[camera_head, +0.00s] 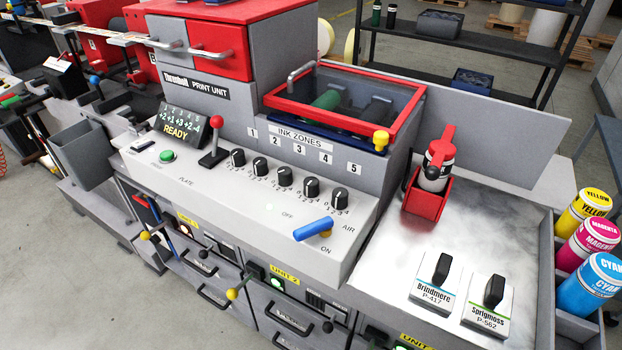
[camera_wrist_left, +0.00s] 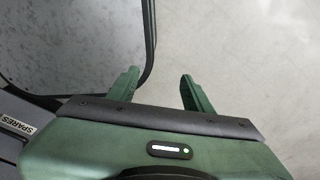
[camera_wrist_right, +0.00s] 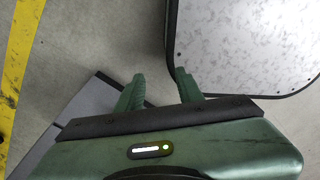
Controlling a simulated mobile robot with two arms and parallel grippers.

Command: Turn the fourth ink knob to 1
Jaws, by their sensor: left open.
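The fourth ink knob (camera_head: 311,187) is a black round knob with a light pointer mark, in a row of several like knobs on the grey sloped panel (camera_head: 200,188). Small scale marks surround it, too small to read its setting for certain. The number tags, with 4 (camera_head: 326,158) among them, sit above the row under INK ZONES. The display (camera_head: 183,125) shows a row of numbers and READY. My left gripper (camera_wrist_left: 158,74) is open and empty over floor, beside a rounded tray. My right gripper (camera_wrist_right: 160,73) is open and empty over floor. Neither gripper shows in the head view.
A red-knobbed lever (camera_head: 214,138) and green button (camera_head: 167,156) stand left of the knobs; a blue AIR lever (camera_head: 313,229) is in front. A red-framed ink tray (camera_head: 345,92) is behind. A steel table (camera_head: 470,225) at right holds two labelled blocks and a bottle in a red holder.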

